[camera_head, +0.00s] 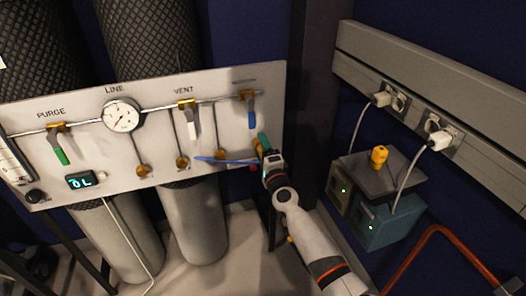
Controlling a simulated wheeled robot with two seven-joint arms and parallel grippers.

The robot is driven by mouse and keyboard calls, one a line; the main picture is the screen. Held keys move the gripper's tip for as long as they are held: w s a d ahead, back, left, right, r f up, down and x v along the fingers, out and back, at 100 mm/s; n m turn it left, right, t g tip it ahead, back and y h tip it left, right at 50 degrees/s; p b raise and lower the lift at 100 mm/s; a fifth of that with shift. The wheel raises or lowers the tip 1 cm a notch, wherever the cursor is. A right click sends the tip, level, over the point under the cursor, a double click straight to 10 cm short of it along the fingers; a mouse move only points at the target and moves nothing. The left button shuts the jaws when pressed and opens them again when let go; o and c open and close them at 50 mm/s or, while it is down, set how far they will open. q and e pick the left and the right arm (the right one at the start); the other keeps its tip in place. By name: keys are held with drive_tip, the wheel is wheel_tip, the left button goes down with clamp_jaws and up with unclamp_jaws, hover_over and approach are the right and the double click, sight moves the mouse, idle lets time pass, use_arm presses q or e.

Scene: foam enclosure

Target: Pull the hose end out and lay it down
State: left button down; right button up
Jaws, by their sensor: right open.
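A pale panel (95,145) carries valves, a round gauge (121,115) and brass fittings. My right gripper (262,148) is at the panel's right edge, below the blue-handled valve (252,112). It is open; its fingers are small and partly merge with a teal piece beside them. A thin blue piece (225,161), possibly the hose, runs left from the gripper across the panel front near a lower brass fitting (182,162). I cannot tell whether it touches the gripper or is plugged into a fitting. My left gripper is not in view.
Grey cylinders (195,220) stand behind the panel. A white cord (128,235) hangs below it. At right are two boxes with green lights (390,223), a yellow object (379,156), plugged cables and a wall rail (440,85). A copper-red pipe (430,235) bends at lower right.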

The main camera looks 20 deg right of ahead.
drive_tip(key=shift+s, duration=0.25)
use_arm(q)
drive_tip(key=s+p+x, duration=0.1)
drive_tip(key=p+x, duration=0.1)
drive_tip(key=x, duration=0.5)
drive_tip(key=shift+f+g, duration=0.3)
drive_tip(key=shift+f, duration=0.1)
use_arm(e)
drive_tip(key=s+f, duration=0.1)
drive_tip(key=s, duration=1)
drive_tip(key=shift+s+d+f, duration=0.2)
drive_tip(key=shift+f, duration=0.1)
use_arm(q)
drive_tip(key=c, duration=2.1)
unclamp_jaws()
drive_tip(key=shift+d, duration=0.1)
drive_tip(key=shift+c, duration=0.2)
